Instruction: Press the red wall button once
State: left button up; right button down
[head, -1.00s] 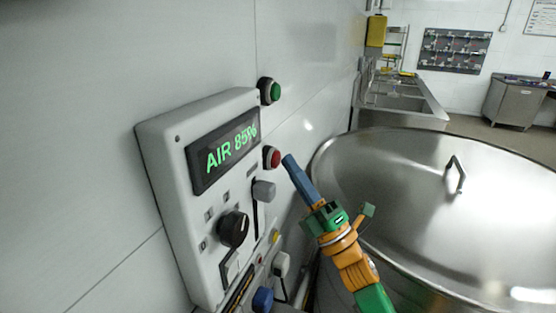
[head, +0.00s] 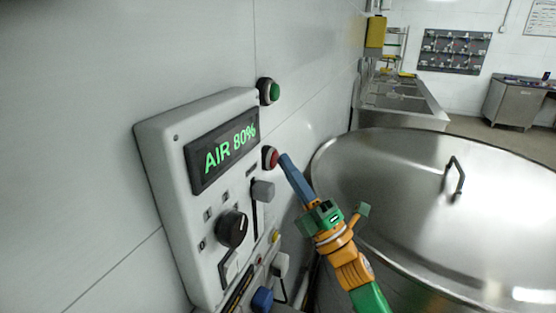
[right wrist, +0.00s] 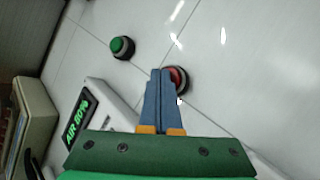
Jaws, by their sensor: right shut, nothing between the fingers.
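The red wall button (head: 270,158) sits on the white wall, right beside the control box, below a green button (head: 268,91). My right gripper (head: 284,158) is shut and empty, its blue fingertips just to the right of the red button. In the right wrist view the blue fingers (right wrist: 160,72) overlap the left part of the red button (right wrist: 178,80). I cannot tell whether the tips touch it. The green button (right wrist: 121,46) shows up and to the left there. My left gripper is not in view.
The control box (head: 160,150) has a display (head: 222,149) reading AIR 80%, a black knob (head: 232,229) and a grey slider (head: 263,190). A large steel vessel lid (head: 400,170) with a handle stands on the right. A steel sink unit (head: 400,100) is behind.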

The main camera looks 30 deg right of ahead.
dwell(0.5)
jog(key=shift+s+d, duration=0.4)
jog(key=shift+s, duration=0.15)
jog(key=s+d, duration=0.3)
jog(key=shift+s+d, duration=0.15)
jog(key=shift+s, duration=0.25)
dwell(0.6)
